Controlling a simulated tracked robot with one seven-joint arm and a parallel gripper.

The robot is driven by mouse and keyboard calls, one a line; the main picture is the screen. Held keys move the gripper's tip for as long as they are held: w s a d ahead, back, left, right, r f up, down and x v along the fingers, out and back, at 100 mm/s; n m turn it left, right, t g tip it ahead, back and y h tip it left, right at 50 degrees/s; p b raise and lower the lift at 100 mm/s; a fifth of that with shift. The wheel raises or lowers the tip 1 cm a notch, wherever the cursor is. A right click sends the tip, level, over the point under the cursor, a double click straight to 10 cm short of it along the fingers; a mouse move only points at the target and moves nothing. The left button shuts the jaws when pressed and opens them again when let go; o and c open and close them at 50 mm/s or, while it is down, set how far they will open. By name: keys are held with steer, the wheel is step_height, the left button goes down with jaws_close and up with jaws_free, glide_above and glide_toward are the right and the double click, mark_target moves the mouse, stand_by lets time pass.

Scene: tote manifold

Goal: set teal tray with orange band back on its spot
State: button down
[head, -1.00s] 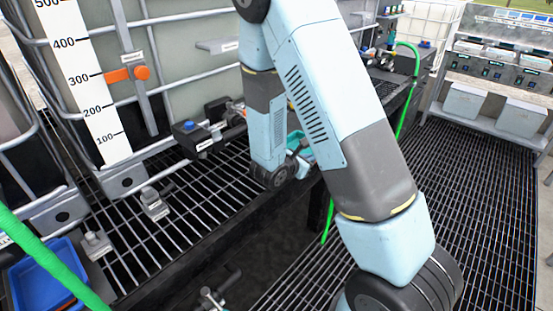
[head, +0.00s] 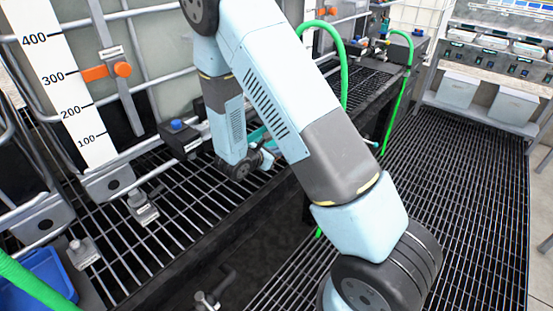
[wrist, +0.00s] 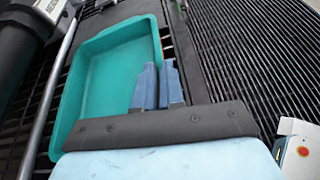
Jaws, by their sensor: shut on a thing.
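A teal tray (wrist: 98,85) fills the left middle of the wrist view. It is empty where I can see inside it, and its open side faces the camera. My gripper (wrist: 158,72) has blue fingers shut on the tray's right wall. In the head view only a small teal piece (head: 257,134) of the tray shows behind my arm, above the near grating. The gripper's fingers cannot be made out there.
Dark grating (head: 170,215) runs below the tank cage, with valve fittings (head: 180,138) along it. A blue bin (head: 38,280) sits at the lower left. Green hoses (head: 398,95) hang at the back. Shelving with grey bins (head: 458,88) stands at right; the floor grating before it is clear.

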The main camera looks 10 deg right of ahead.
step_height(320, 180, down, 3)
steer(key=shift+w+a+r, duration=0.1)
steer(key=shift+w+a+f, duration=0.15)
steer(key=shift+f, duration=0.1)
steer(key=c, duration=1.2)
jaws_free()
steer(key=shift+d, duration=0.2)
steer(key=shift+c, duration=0.2)
steer(key=shift+a, duration=0.1)
